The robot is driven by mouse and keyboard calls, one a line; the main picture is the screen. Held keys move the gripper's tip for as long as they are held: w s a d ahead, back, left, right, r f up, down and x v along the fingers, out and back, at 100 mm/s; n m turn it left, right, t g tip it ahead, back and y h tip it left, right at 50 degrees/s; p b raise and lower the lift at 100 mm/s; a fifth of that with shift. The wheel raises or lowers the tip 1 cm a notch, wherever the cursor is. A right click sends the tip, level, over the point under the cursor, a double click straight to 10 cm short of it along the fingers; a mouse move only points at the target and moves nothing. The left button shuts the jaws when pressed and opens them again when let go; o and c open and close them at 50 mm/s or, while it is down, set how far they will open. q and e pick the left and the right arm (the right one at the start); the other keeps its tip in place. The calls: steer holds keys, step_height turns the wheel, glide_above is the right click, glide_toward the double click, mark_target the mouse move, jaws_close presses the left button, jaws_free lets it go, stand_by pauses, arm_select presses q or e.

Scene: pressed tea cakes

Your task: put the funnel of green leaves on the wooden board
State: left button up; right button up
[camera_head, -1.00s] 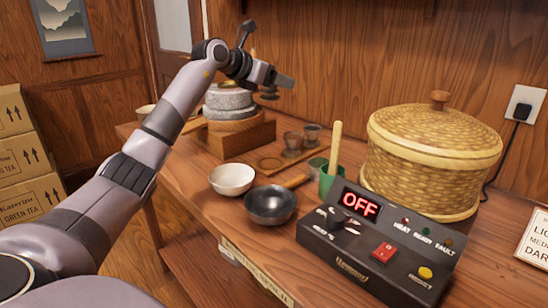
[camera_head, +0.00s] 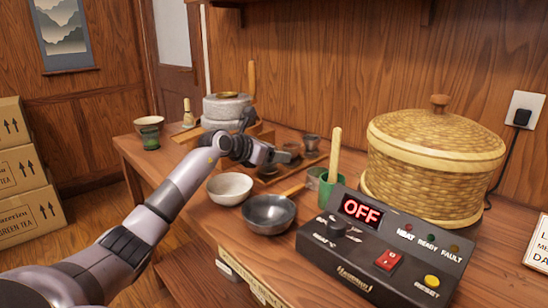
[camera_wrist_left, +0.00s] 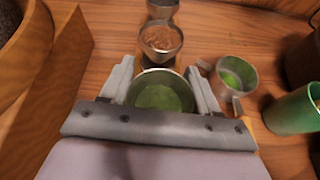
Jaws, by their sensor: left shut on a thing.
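My left gripper (camera_head: 284,157) is shut on the funnel of green leaves, seen in the left wrist view as a round metal-rimmed cup (camera_wrist_left: 160,95) with green contents between the fingers (camera_wrist_left: 163,72). In the head view my gripper and wrist hide most of it. The wooden board (camera_head: 264,181) lies under and around the gripper, largely covered by it. I cannot tell whether the funnel touches the board. A funnel with brown contents (camera_wrist_left: 160,38) stands just beyond the held one, with another funnel (camera_head: 311,143) behind it. My right gripper is out of view.
A small cup with green contents (camera_wrist_left: 237,78) and a green cup (camera_head: 326,186) stand to the right. A white bowl (camera_head: 230,188), a dark pan (camera_head: 268,212) and a control box (camera_head: 370,250) are nearer. A stone mill (camera_head: 228,107) and basket (camera_head: 435,160) stand behind.

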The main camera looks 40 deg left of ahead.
arm_select(q)
steer(key=shift+f, duration=0.35)
steer(key=shift+f, duration=0.2)
steer(key=o, duration=1.1)
steer(key=shift+o, duration=0.2)
steer(key=shift+r, duration=0.1)
steer(key=shift+r, duration=0.1)
steer(key=b+v, duration=0.1)
steer(key=v, duration=1.1)
